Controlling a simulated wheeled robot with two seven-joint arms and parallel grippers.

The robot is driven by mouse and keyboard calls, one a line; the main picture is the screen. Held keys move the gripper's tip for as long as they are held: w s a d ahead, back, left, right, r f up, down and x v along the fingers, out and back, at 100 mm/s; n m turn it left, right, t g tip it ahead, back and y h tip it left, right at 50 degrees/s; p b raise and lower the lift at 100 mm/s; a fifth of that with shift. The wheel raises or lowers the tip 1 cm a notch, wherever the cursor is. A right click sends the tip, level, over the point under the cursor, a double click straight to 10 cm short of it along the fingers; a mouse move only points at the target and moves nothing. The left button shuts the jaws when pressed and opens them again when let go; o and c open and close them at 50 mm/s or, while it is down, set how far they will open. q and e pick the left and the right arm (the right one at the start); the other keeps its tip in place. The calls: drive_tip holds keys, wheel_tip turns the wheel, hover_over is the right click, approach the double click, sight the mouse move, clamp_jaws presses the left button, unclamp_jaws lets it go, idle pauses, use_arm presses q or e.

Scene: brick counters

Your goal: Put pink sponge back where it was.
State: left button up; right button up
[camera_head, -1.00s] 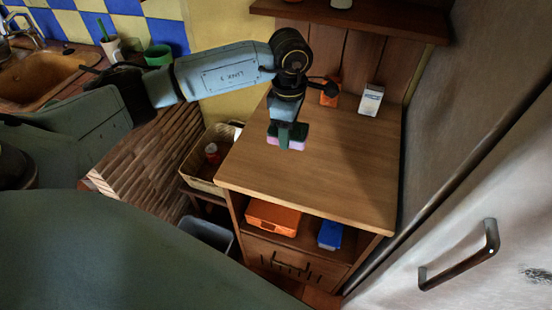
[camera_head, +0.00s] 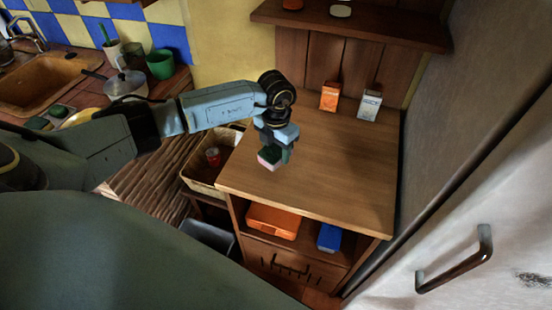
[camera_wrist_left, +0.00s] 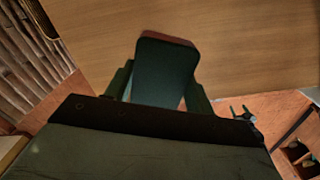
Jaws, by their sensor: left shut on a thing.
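The pink sponge (camera_head: 268,160) has a green top layer and a pink side. My left gripper (camera_head: 274,151) is shut on it. It is over the left part of the wooden cabinet top (camera_head: 335,165); I cannot tell how far above the wood it is. In the left wrist view, the sponge (camera_wrist_left: 165,70) shows its dark green face between the two fingers, with the wooden top beyond. My right gripper is not in view.
An orange box (camera_head: 329,97) and a white box (camera_head: 369,105) stand at the back of the cabinet top. A basket (camera_head: 204,176) with a red-lidded jar is to the left. An orange case (camera_head: 273,220) and a blue box (camera_head: 329,237) sit on the shelf below. The middle and right of the top are clear.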

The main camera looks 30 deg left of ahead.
sight(276, 159)
use_arm(q)
drive_tip(key=shift+f, duration=2)
drive_tip(key=shift+f, duration=0.1)
drive_tip(key=o, duration=0.9)
drive_tip(key=shift+o, duration=0.2)
wheel_tip(276, 159, up, 12)
drive_tip(key=shift+r, duration=0.15)
